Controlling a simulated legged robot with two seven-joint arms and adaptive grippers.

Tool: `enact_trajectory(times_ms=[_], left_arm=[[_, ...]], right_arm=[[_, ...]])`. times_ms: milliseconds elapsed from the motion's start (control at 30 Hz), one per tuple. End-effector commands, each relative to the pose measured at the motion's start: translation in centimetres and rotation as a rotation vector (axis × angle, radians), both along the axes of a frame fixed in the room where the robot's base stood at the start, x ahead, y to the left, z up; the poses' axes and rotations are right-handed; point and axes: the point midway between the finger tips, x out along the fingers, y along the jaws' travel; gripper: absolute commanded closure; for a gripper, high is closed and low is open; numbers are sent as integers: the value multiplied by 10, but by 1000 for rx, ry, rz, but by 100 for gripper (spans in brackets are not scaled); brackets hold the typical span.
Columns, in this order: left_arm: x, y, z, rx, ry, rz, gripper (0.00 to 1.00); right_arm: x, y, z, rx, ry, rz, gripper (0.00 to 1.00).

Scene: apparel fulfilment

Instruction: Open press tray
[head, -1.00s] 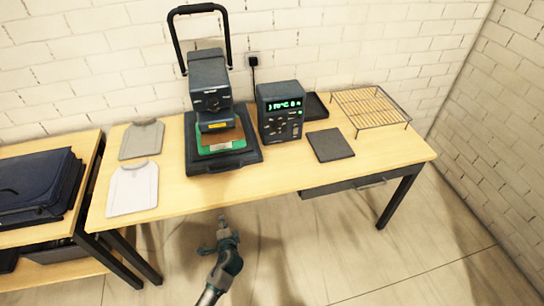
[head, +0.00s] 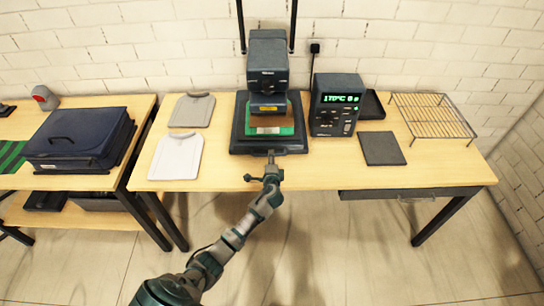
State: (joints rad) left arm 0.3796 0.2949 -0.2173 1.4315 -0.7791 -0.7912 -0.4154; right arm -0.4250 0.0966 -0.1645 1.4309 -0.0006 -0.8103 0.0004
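The heat press (head: 268,70) stands at the back of the wooden table, its upper head above the press tray (head: 239,138). The tray is a dark slab with a green and brown pad (head: 272,128) on it, partly under the head. My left gripper (head: 271,157) is at the middle of the tray's front edge, with its arm coming up from the lower left. Its fingertips overlap the tray edge in the picture. They are too small to tell whether they are open, shut or touching. My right gripper is not in view.
The control box (head: 337,104) reads 170°C right of the press. A dark pad (head: 382,148) and wire rack (head: 432,117) lie further right. A grey shirt (head: 192,110) and white shirt (head: 177,156) lie left. A drawer (head: 412,194) is under the table's right side.

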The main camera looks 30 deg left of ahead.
Motion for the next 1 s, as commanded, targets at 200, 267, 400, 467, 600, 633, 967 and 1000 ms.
enact_trajectory(times_ms=[200, 267, 400, 467, 600, 633, 967, 1000], left_arm=[[20, 12, -6, -1, -1, 0, 61], [23, 13, -6, -1, -1, 0, 61], [24, 13, -5, 0, 0, -1, 61], [24, 13, -5, 0, -1, -1, 61], [24, 14, -6, -1, -1, -1, 76], [23, 14, -6, -1, -1, -1, 84], [23, 14, -7, -1, 2, 0, 100], [23, 14, -7, -1, 2, 0, 100]], right_arm=[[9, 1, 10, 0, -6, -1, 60], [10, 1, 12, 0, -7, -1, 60], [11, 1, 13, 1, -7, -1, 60], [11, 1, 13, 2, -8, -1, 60], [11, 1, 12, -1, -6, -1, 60], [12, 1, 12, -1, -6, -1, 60], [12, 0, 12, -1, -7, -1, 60], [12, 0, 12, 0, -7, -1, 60]])
